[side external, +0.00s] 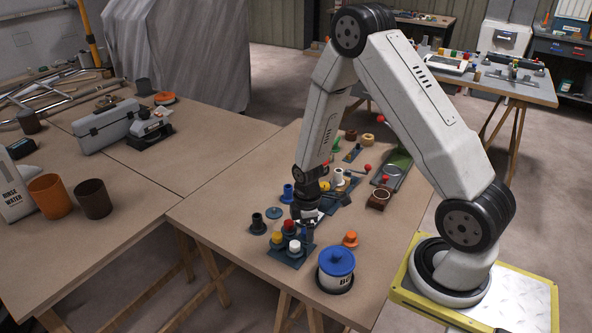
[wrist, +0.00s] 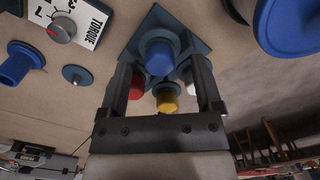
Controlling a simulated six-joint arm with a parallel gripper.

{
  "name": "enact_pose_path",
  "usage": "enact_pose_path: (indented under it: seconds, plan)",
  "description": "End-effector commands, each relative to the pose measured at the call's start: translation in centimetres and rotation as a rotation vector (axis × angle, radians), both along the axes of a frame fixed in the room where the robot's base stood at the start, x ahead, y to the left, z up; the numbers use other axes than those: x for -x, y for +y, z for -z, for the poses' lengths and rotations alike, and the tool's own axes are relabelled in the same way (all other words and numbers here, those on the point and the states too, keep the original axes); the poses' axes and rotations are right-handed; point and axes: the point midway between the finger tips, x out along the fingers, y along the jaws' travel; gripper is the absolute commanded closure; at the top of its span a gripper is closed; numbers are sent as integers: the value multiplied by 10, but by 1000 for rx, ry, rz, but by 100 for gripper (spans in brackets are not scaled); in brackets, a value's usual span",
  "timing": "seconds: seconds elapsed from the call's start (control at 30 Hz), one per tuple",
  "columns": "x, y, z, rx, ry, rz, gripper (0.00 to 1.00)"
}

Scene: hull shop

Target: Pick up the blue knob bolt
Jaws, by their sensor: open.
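A blue knob bolt (wrist: 158,55) stands on a blue-grey plate (wrist: 150,22) in the wrist view, between the tips of my gripper (wrist: 161,66). The jaws are open on either side of it; I cannot tell whether they touch it. A red knob (wrist: 136,90), a yellow knob (wrist: 168,98) and a white knob (wrist: 192,88) share the plate. In the side view my gripper (side external: 306,222) points down over the back of the plate (side external: 283,256), and the blue knob bolt (side external: 307,236) shows only partly beneath it.
A white jar with a blue lid (side external: 337,261) stands close in front, with an orange knob (side external: 351,239) behind it. Another blue flanged piece (side external: 288,192) and a dark one (side external: 258,223) stand to the left. A torque dial panel (wrist: 75,20) lies nearby. The front left tabletop is clear.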

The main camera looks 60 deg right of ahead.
Motion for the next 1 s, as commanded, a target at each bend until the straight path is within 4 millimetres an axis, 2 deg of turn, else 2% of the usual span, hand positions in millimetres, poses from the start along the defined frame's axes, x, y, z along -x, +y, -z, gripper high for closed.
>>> enact_pose_path:
  seconds: [0.17,0.67,0.7,0.77,0.93,1.0]
  plan:
    - [0,0,8,0,-1,0,17]
    - [0,0,8,0,-1,0,17]
    - [0,0,8,0,-1,0,23]
    - [0,0,8,0,-1,0,42]
    - [0,0,8,0,-1,0,96]
    - [0,0,8,0,-1,0,100]
